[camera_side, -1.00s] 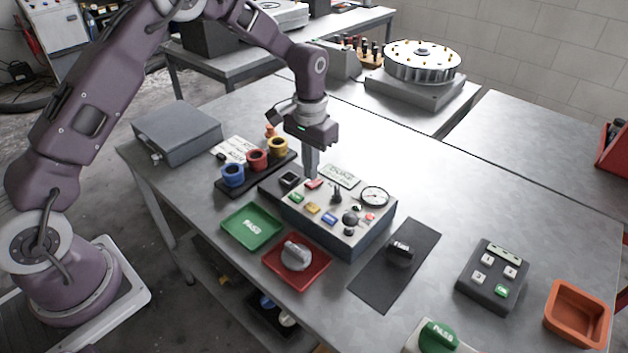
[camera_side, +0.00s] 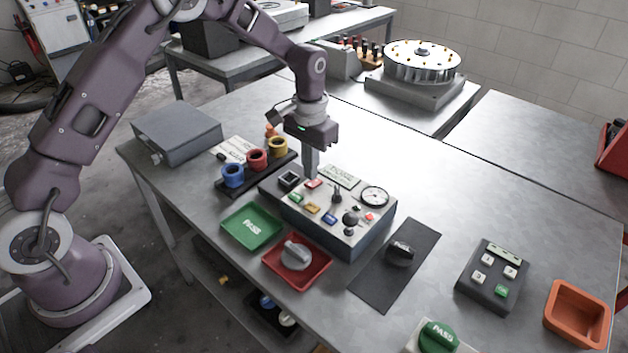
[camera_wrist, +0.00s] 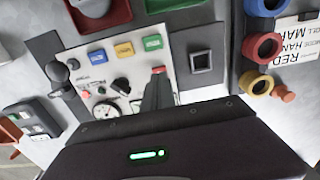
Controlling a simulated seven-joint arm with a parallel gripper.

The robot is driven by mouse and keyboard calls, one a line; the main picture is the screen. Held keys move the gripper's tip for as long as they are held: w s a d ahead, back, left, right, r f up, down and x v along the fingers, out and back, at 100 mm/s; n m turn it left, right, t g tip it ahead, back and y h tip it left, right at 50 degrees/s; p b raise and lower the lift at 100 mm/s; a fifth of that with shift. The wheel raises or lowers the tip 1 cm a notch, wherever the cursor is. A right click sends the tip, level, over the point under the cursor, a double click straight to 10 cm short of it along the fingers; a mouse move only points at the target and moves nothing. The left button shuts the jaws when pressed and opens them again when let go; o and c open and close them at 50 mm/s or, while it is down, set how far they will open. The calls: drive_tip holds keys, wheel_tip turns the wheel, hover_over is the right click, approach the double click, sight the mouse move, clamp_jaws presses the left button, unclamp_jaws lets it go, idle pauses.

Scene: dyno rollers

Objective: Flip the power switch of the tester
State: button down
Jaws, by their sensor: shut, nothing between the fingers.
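The tester (camera_side: 362,238) is a grey box with a pale sloping panel on the table. My gripper (camera_side: 311,177) is shut and empty, pointing down over the panel's far left part. In the wrist view its fingertips (camera_wrist: 159,82) are close beside a small red part (camera_wrist: 159,70), and the square fitting (camera_wrist: 201,61) is to their right. I cannot tell whether the fingertips touch the panel. No label shows which part is the power switch.
A rack with blue, red and yellow rings (camera_side: 256,160) stands left of the tester. A green tray (camera_side: 233,236) and a red tray (camera_side: 318,277) are in front. A dark mat (camera_side: 377,283) with a black part lies to the right. A keypad box (camera_side: 480,292) is farther right.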

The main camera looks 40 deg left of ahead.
drive_tip(key=shift+f, duration=1.1)
idle(0.3)
drive_tip(key=shift+r, duration=3.5)
wheel_tip(320, 180, up, 10)
drive_tip(key=t, duration=0.1)
hover_over(311, 184)
drive_tip(key=s, duration=0.6)
drive_tip(key=s+r+t, duration=0.2)
drive_tip(key=s+r, duration=0.5)
drive_tip(key=s, duration=0.3)
drive_tip(key=s+t, duration=0.2)
drive_tip(key=s, duration=1.4)
drive_tip(key=shift+d+f+t, duration=0.15)
drive_tip(key=shift+f+t, duration=0.05)
drive_tip(key=shift+t, duration=0.1)
